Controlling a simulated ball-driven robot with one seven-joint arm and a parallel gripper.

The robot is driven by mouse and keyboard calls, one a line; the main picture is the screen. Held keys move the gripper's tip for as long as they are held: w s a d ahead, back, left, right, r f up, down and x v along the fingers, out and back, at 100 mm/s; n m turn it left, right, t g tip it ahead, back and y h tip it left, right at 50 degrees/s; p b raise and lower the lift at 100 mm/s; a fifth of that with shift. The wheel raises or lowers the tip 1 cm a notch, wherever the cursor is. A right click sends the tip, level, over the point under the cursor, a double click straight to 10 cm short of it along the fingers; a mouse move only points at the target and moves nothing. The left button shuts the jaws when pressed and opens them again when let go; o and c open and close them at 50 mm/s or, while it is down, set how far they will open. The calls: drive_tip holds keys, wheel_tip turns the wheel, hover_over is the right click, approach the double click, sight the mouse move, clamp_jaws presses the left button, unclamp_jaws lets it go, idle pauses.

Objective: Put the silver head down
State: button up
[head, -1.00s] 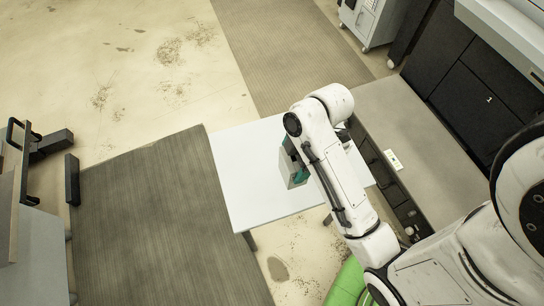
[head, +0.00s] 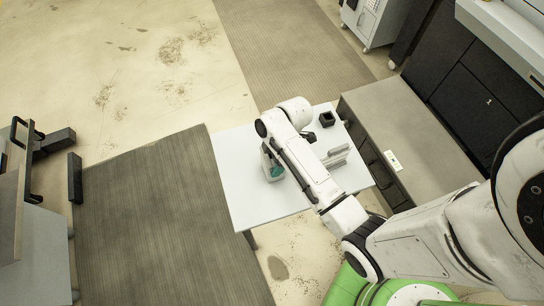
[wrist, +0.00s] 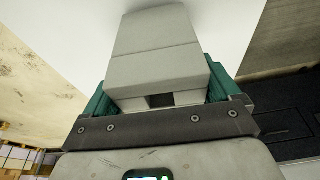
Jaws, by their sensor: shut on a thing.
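The silver head (wrist: 158,65) is a pale grey, blocky piece with a stepped top. In the wrist view it sits between the two teal fingers of my gripper (wrist: 160,90), which is shut on it. In the head view my gripper (head: 274,170) shows as a teal patch with grey beside it, over the left-middle of the white table (head: 240,190). My arm hides much of the held piece there. I cannot tell whether the piece touches the table top.
A dark, hollow square block (head: 327,119) stands at the table's back right. A grey stepped piece (head: 337,156) lies right of my arm. The table's left side is clear. A grey-topped cabinet (head: 400,125) adjoins on the right.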

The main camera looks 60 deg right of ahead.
drive_tip(key=shift+f, duration=0.25)
drive_tip(key=o, duration=1.6)
drive_tip(key=shift+f, duration=0.15)
drive_tip(key=shift+c, duration=0.2)
drive_tip(key=v, duration=1)
drive_tip(key=shift+d+r, duration=0.1)
drive_tip(key=shift+r, duration=0.25)
drive_tip(key=shift+s+r, duration=0.15)
drive_tip(key=shift+r, duration=0.4)
drive_tip(key=s+a+f+m+h, duration=0.1)
drive_tip(key=s+a+m+h, duration=0.1)
drive_tip(key=s+a+m, duration=0.6)
drive_tip(key=shift+s+a+m+g+h, duration=0.4)
drive_tip(key=shift+s+m, duration=1.2)
drive_tip(key=shift+s, duration=0.25)
